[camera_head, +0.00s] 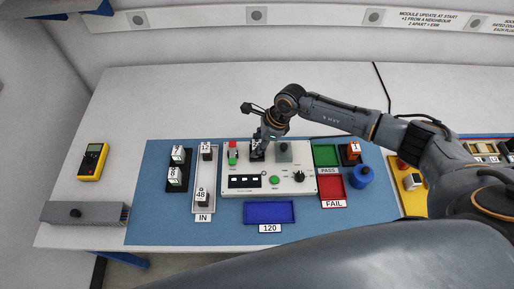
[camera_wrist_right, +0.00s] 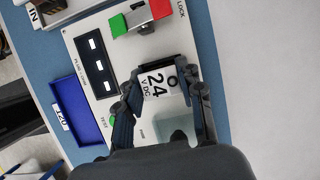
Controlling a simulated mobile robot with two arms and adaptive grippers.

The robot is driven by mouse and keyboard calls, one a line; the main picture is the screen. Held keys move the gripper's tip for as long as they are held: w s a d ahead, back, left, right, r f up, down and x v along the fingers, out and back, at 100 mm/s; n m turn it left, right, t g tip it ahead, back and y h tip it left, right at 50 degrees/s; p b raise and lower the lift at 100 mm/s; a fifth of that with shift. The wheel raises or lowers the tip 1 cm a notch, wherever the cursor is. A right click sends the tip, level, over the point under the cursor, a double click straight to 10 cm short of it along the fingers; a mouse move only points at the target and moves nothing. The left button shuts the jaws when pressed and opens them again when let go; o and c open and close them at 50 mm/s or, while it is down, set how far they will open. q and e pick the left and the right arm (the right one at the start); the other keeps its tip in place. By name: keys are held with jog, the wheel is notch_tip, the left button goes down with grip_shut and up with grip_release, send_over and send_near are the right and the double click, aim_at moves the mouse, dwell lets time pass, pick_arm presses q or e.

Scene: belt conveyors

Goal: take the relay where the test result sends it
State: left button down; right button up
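A relay marked 24 V DC (camera_wrist_right: 158,84) sits at the grey tester (camera_head: 230,211), between the fingers of my right gripper (camera_head: 257,150). The wrist view shows one finger on each side of it; whether they press on it I cannot tell. The tester has a red and green lock lever (camera_wrist_right: 140,20), a green button (camera_head: 274,180), a black knob (camera_head: 298,176) and a dark panel with three white windows (camera_wrist_right: 96,62). The green PASS tray (camera_head: 326,155), red FAIL tray (camera_head: 332,189) and blue 120 tray (camera_head: 269,213) look empty. My left gripper is out of view.
The white IN tray (camera_head: 204,178) holds relays marked 12 (camera_head: 206,151) and 48 (camera_head: 202,197). A dark rack (camera_head: 178,184) with relays stands left of it. A yellow meter (camera_head: 92,161) lies far left.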

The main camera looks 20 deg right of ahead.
aim_at(253, 145)
jog(key=shift+c, duration=0.5)
jog(key=shift+w+r+b, duration=0.1)
jog(key=shift+r+b, duration=0.4)
jog(key=shift+s+r+b, duration=0.25)
jog(key=shift+r+b, duration=0.45)
jog(key=shift+r, duration=0.5)
jog(key=s+r+b, duration=0.5)
jog(key=s+r, duration=0.4)
jog(key=s, duration=0.4)
jog(key=shift+s+d+r, duration=0.2)
jog(key=shift+s+r, duration=0.15)
